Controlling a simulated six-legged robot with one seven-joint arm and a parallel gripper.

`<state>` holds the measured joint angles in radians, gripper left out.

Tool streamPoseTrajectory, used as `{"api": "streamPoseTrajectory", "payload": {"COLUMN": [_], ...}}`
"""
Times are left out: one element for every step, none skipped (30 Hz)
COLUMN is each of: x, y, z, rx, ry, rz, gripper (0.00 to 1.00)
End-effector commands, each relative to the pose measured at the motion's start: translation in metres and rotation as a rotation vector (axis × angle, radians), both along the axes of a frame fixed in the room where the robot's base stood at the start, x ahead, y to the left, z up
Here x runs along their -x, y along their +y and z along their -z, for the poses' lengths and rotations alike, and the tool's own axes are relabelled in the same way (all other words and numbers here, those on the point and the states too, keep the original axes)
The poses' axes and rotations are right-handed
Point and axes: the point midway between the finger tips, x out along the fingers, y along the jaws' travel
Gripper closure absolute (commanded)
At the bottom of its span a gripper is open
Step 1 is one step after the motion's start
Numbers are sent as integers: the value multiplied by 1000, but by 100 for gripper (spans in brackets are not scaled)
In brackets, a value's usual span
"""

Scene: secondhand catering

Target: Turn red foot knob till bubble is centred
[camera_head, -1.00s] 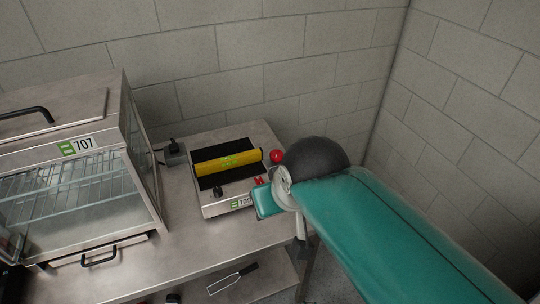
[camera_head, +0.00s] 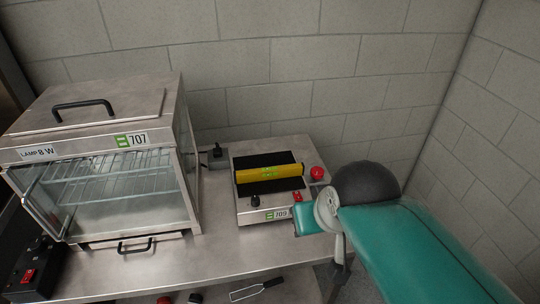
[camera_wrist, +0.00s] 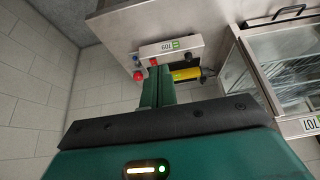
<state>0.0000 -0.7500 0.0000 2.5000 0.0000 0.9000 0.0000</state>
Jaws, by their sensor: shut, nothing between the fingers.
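A yellow spirit level (camera_head: 269,173) with a green vial lies across the black top of a steel appliance labelled 709 (camera_head: 247,215). The bubble is too small to make out. A round red knob (camera_head: 317,173) sticks out at the appliance's right side; in the wrist view it is left of the fingers (camera_wrist: 138,76). A smaller red switch (camera_head: 297,197) is on the front right. My gripper (camera_wrist: 158,70) is shut and empty, pointing toward the appliance, apart from the knob as far as I can tell. In the head view my arm comes from the lower right and mostly hides the fingers.
A glass-fronted steel cabinet labelled 707 (camera_head: 128,170) stands left on the steel counter (camera_head: 200,262). A black plug and socket (camera_head: 216,153) are between it and the appliance. A block wall (camera_head: 350,65) is behind. A black-handled tool (camera_head: 256,289) lies on the lower shelf.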

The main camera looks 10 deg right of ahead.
Motion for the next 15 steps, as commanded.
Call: {"api": "streamPoseTrajectory", "payload": {"x": [0, 0, 0, 0, 0, 0, 0, 0, -1, -2, -4, -7, -11, -16, -24], "y": [0, 0, 0, 0, 0, 0, 0, 0, 0, 0, -1, -2, -2, -3, -5], "z": [0, 0, 0, 0, 0, 0, 0, 0, 0, -1, -3, -5, -6, -9, -13], "rx": [0, 0, 0, 0, 0, 0, 0, 0, 1, 3, 8, 16, 23, 33, 50], "ry": [0, 0, 0, 0, 0, 0, 0, 0, 1, 2, 5, 11, 19, 27, 41], "rz": [0, 0, 0, 0, 0, 0, 0, 0, 0, -2, -4, -9, -14, -20, -31], "gripper": [100, 100, 100, 100, 100, 100, 100, 94, 86, 80, 74, 67, 61, 55, 47]}}
